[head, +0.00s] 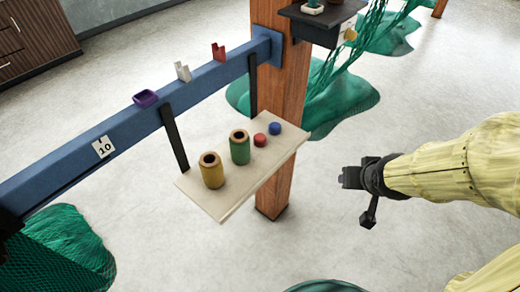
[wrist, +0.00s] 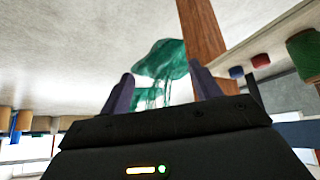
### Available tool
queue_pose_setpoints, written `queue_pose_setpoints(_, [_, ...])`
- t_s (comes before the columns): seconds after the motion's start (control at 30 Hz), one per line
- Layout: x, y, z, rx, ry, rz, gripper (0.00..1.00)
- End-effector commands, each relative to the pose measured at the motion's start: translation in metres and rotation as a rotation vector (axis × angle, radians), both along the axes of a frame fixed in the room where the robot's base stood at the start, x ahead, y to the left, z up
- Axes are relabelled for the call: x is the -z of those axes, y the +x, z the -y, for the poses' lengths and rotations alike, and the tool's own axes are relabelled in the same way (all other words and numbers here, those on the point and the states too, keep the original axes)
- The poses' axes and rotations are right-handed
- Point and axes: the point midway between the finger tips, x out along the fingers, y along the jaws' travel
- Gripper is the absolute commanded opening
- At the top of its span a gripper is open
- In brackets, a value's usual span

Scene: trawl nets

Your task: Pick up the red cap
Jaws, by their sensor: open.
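The red cap (head: 260,140) is a small round piece on the pale hanging shelf (head: 230,207), between a green spool and a blue cap. It also shows in the wrist view (wrist: 261,60), at the upper right, outside the fingers. My gripper (head: 345,178) is open and empty, in the air to the right of the shelf and clearly apart from the cap. In the wrist view its two fingers (wrist: 162,76) stand apart with only distant floor and green net between them.
The blue cap (head: 275,128) sits right beside the red one. The green spool (head: 240,150) and yellow spool (head: 213,176) stand left of it. A wooden post (head: 280,100) and blue beam (head: 75,155) border the shelf. Open floor lies between gripper and shelf.

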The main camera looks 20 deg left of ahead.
Motion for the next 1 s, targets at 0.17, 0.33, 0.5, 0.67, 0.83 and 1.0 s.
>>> queue_pose_setpoints(0.17, [0.030, 0.023, -0.061, -0.193, 0.077, 0.228, 0.63])
queue_pose_setpoints(0.33, [0.035, 0.023, -0.126, -0.384, 0.200, 0.406, 0.63])
queue_pose_setpoints(0.5, [0.029, 0.012, -0.164, -0.500, 0.295, 0.494, 0.63])
queue_pose_setpoints(0.67, [0.024, 0.009, -0.171, -0.521, 0.312, 0.509, 0.63])
queue_pose_setpoints(0.83, [0.023, 0.010, -0.170, -0.519, 0.311, 0.507, 0.63])
queue_pose_setpoints(1.0, [0.027, 0.015, -0.174, -0.520, 0.312, 0.508, 0.63])
